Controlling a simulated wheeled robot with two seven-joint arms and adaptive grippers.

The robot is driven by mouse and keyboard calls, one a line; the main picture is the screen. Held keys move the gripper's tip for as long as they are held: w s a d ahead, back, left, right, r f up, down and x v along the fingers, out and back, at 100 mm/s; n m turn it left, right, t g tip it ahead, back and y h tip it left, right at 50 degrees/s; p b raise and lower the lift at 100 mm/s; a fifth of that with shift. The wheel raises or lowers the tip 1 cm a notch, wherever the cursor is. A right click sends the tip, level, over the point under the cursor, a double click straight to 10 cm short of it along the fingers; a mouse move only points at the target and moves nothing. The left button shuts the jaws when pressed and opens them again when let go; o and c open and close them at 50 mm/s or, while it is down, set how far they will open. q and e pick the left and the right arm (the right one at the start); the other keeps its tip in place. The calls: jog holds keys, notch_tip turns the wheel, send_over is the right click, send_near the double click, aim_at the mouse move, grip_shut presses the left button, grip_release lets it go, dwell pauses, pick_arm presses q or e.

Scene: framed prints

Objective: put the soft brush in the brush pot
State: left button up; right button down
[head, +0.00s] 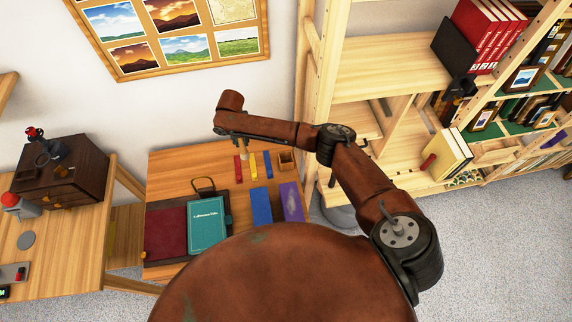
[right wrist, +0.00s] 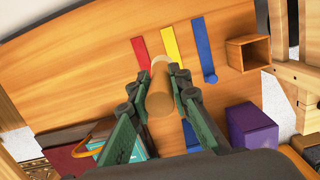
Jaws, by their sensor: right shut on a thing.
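My right gripper (head: 240,143) is over the low wooden table, with its arm coming in from the right. In the right wrist view its two dark fingers (right wrist: 158,85) are shut on a tan, round-handled thing with a pale end, which I take as the soft brush (right wrist: 160,100). Only a small pale part of the brush (head: 244,154) shows below the gripper in the head view. The brush pot, an open square wooden box (head: 287,167), stands at the table's back right. It also shows in the right wrist view (right wrist: 234,56), apart from the brush. My left gripper is not in view.
Red, yellow and blue strips (head: 253,166) lie between gripper and pot. A teal book (head: 206,228), a dark red book (head: 165,234), and blue (head: 261,205) and purple (head: 291,202) blocks lie nearer. A pale wooden shelf (head: 390,65) stands right.

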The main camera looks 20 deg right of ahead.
jog(key=shift+d, duration=0.15)
jog(key=s+d+p, duration=0.3)
jog(key=s+d, duration=0.1)
jog(key=d, duration=0.4)
jog(key=s+d+p, duration=0.2)
jog(key=s+d, duration=0.1)
jog(key=d, duration=0.4)
notch_tip(320, 180, down, 7)
jog(key=shift+s+d+n+p, duration=0.3)
jog(key=shift+d+p, duration=0.15)
jog(key=shift+f, duration=0.2)
jog(key=c, duration=2.2)
grip_release()
jog(key=shift+c, duration=0.2)
jog(key=o, duration=0.4)
jog(key=shift+o, duration=0.2)
